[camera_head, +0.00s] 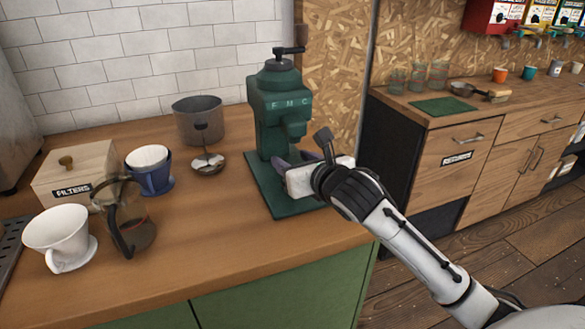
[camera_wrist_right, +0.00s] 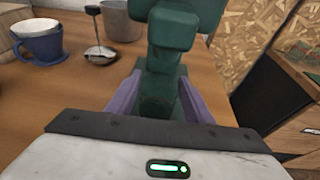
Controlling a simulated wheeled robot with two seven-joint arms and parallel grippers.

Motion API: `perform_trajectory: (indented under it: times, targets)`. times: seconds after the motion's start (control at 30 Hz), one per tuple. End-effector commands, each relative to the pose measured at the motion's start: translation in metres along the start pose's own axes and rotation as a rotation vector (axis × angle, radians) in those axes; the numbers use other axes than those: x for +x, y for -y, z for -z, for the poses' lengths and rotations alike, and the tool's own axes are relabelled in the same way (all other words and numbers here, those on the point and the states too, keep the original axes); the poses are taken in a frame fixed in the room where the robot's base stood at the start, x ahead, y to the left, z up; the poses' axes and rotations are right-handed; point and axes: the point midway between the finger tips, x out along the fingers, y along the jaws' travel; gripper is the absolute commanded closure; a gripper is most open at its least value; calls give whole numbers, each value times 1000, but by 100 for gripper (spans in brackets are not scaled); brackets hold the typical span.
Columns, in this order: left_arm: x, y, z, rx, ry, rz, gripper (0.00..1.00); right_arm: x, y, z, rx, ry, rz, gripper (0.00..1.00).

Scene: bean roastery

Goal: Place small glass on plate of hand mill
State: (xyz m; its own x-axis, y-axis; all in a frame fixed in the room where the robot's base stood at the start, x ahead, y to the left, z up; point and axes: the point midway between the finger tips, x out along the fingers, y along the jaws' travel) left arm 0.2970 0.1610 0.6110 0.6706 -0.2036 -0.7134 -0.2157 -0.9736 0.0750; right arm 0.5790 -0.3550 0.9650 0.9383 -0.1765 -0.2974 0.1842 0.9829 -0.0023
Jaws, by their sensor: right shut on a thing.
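The green hand mill (camera_head: 281,108) marked FMC stands on the counter with its crank on top. Its flat green plate (camera_head: 262,192) lies at its foot. My right gripper (camera_head: 292,160) is over this plate, in front of the mill's column under the spout. In the right wrist view the purple fingers (camera_wrist_right: 158,103) stand either side of a faint, see-through small glass (camera_wrist_right: 156,106), hard to tell from the green mill (camera_wrist_right: 175,35) behind it. Whether the glass touches the plate cannot be told. My left gripper is not in view.
Left of the mill are a metal pot (camera_head: 199,121), a scoop on a stand (camera_head: 208,162), a blue dripper (camera_head: 150,172), a filter box (camera_head: 76,175), a glass carafe (camera_head: 130,225) and a white dripper (camera_head: 60,238). Glasses (camera_head: 418,76) and a green mat (camera_head: 443,106) are on the right counter.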

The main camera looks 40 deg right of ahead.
Motion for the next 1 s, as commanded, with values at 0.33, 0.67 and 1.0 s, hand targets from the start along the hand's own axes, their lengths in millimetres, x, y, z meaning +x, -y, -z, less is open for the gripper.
perform_trajectory:
  times: [0.33,0.67,1.0]
  targets:
    - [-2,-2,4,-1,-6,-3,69,0,0,2,1,0,0,50]
    - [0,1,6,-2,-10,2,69,0,0,1,1,0,0,34]
    - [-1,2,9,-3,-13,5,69,-34,0,-2,-6,1,-1,34]
